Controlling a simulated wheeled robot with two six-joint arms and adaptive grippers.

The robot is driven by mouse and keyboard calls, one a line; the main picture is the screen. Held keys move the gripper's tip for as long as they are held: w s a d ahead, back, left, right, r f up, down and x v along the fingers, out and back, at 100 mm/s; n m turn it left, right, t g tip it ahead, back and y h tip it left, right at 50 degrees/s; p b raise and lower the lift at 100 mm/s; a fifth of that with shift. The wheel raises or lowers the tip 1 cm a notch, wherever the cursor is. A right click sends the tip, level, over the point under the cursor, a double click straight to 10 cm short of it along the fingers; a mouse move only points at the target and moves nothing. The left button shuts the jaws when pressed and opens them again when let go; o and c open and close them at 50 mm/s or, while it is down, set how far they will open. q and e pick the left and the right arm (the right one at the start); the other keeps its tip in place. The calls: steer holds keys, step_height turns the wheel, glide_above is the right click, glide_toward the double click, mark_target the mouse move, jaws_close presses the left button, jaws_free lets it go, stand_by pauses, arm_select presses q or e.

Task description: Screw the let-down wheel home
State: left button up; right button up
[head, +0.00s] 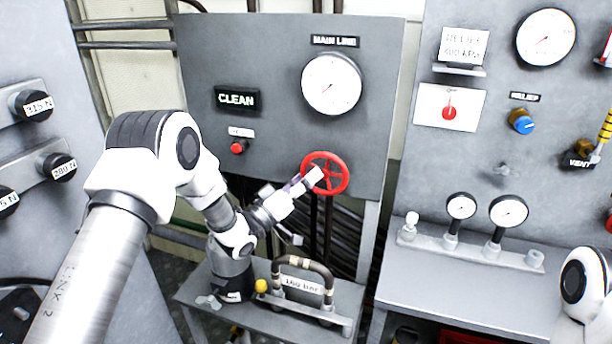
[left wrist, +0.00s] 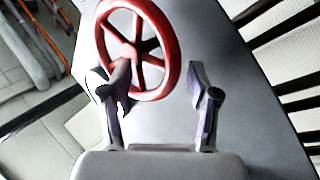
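The red spoked wheel (head: 346,172), the only handwheel I see, stands at the lower right of the grey MAIN LINE panel. It bears no readable label. In the left wrist view the wheel (left wrist: 172,52) fills the top middle, with its spokes and hub showing. My left gripper (head: 308,183) is at the wheel's lower left side in the head view. In the left wrist view the gripper (left wrist: 160,82) has its fingers wide apart. The left finger overlaps the wheel's lower spokes and rim; the right finger is outside the rim. I cannot tell whether they touch. My right gripper is out of view.
A small red button (head: 238,147) sits left of the wheel. Below, a pipe loop (head: 318,268) stands on a grey bench. A relief panel with a blue knob (head: 521,122) is at the right.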

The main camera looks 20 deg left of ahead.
arm_select(q)
steer(key=shift+s+d, duration=0.1)
steer(key=shift+c, duration=0.4)
steer(key=shift+s+r, duration=0.1)
steer(key=c, duration=0.9)
steer(key=shift+r, duration=0.1)
